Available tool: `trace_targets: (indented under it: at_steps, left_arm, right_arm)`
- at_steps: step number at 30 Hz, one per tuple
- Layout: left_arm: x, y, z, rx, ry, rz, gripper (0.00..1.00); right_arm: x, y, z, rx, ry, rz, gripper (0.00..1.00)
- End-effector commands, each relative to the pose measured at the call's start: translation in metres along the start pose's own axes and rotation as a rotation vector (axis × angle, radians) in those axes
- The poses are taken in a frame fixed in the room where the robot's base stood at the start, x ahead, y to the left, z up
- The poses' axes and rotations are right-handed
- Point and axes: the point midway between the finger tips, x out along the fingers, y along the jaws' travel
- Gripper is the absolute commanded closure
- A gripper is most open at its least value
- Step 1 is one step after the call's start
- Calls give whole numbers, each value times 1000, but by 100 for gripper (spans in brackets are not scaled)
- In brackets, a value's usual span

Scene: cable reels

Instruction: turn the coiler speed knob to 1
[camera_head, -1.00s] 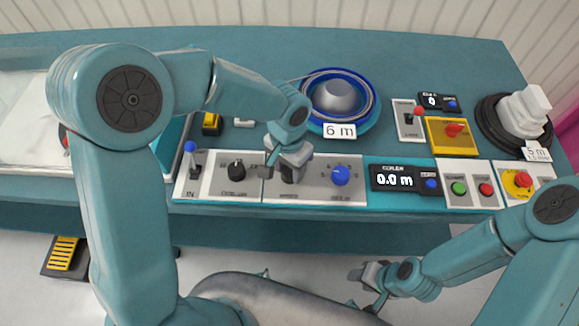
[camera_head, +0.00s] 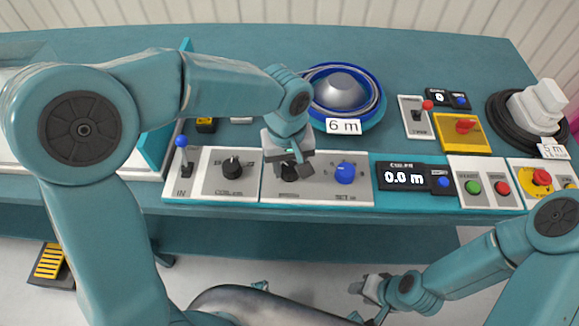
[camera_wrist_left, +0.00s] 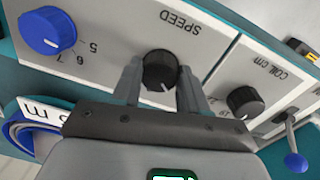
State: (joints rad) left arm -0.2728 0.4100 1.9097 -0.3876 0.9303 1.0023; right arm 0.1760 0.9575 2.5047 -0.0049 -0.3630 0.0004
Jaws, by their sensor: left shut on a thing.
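The black coiler speed knob (camera_wrist_left: 160,72) sits on the white panel marked SPEED in the left wrist view. In the head view, part of the knob (camera_head: 288,173) shows beneath my left gripper (camera_head: 290,165). My left gripper (camera_wrist_left: 157,88) has a finger on each side of the knob and is shut on it. The knob's white pointer line faces the lower part of the wrist picture; the scale numbers around it are hidden by the gripper. My right gripper (camera_head: 362,298) is open and empty, low in front of the bench.
A blue knob (camera_head: 345,172) stands right of the speed knob and a black coil knob (camera_head: 232,168) left of it. A blue-tipped lever (camera_head: 182,155) is farther left. The counter display (camera_head: 403,178) reads 0.0 m. A blue reel (camera_head: 340,95) lies behind the panel.

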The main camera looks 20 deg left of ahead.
Motion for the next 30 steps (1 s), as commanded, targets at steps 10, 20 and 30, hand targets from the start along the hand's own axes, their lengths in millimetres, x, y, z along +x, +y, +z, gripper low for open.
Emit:
trace_targets:
  at_steps: [10,20,30]
  left_arm:
    - [-1,1,-2,-154,12,5,87]
    - [-2,0,-2,-189,14,5,87]
    - [-2,0,-2,-190,14,5,34]
  right_arm:
    - [9,3,0,0,0,0,57]
    - [10,4,0,0,0,0,57]
    - [10,4,0,0,0,0,57]
